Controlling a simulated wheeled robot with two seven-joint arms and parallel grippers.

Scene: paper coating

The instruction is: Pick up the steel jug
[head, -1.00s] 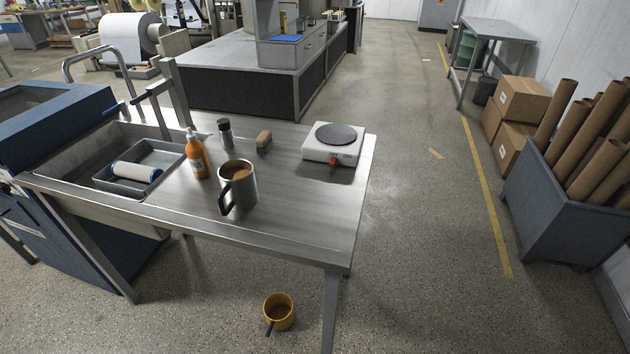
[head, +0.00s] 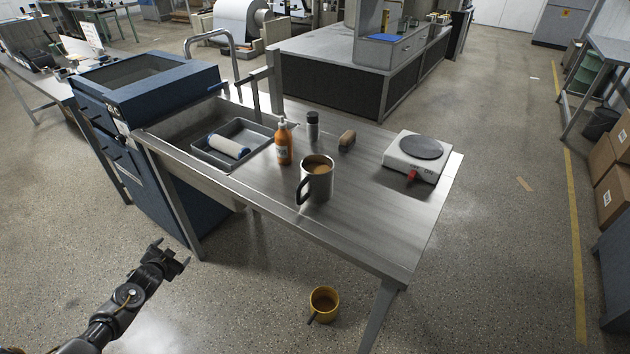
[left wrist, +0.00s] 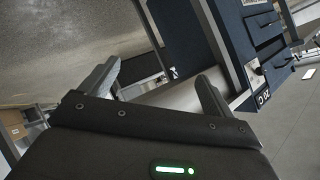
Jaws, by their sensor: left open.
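The steel jug (head: 318,182) stands upright on the steel table, near its front edge in the head view. It has a dark handle on its left side and holds a brown liquid. My left gripper (head: 180,254) is open and empty, low at the left, in front of the blue cabinet and well apart from the jug. Its two open fingers also show in the left wrist view (left wrist: 160,88), with nothing between them. The jug is not seen in the left wrist view. My right gripper is out of view.
An orange bottle (head: 283,143), a dark-capped shaker (head: 312,125) and a brown-handled block (head: 347,140) stand behind the jug. A hot plate (head: 412,168) is at right. A sink tray (head: 262,136) with a roller (head: 228,145) is at left.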

